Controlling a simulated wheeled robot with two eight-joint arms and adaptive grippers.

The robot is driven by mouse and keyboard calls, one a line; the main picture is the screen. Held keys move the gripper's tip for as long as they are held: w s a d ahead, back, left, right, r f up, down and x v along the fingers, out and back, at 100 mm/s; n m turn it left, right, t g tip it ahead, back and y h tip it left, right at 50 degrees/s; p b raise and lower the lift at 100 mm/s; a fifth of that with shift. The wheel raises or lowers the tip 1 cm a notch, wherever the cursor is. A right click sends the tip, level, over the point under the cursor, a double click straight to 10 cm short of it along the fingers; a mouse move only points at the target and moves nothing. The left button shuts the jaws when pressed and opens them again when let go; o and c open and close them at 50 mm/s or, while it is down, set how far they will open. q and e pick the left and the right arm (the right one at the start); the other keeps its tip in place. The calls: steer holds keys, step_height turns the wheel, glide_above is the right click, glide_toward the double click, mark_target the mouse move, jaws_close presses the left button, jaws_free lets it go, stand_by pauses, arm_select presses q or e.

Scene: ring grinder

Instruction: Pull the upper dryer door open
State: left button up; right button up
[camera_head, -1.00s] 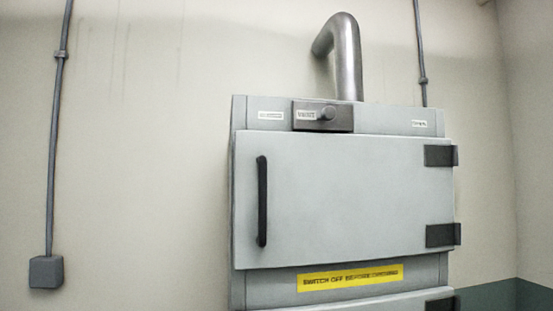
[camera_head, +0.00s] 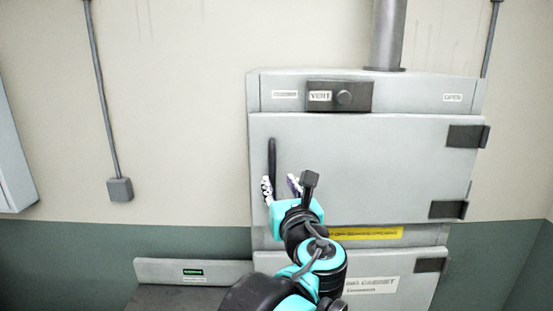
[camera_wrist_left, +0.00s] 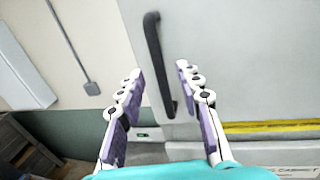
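The upper dryer door (camera_head: 400,160) is a light grey panel with dark hinges on its right side, and it looks shut. Its black vertical handle (camera_head: 272,160) is near the left edge. My left gripper (camera_head: 281,182) is open in front of the handle's lower part. In the left wrist view, the handle (camera_wrist_left: 156,60) runs upward from between the two spread fingers (camera_wrist_left: 158,85). The fingers stand on either side of its lower end, and no contact shows. My right gripper is not in view.
A vent knob panel (camera_head: 338,96) is above the door. A yellow warning strip (camera_head: 368,233) and a lower door (camera_head: 400,280) are below. A grey bench-like unit (camera_head: 160,270) stands at lower left. A wall box with conduit (camera_head: 120,189) is to the left.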

mark_target(273, 174)
arm_select(q)
steer(key=w, duration=0.2)
steer(key=w+a+p, duration=0.1)
steer(key=w, duration=0.4)
steer(key=shift+w+a+f, duration=0.1)
steer(key=shift+a, duration=0.3)
jaws_close()
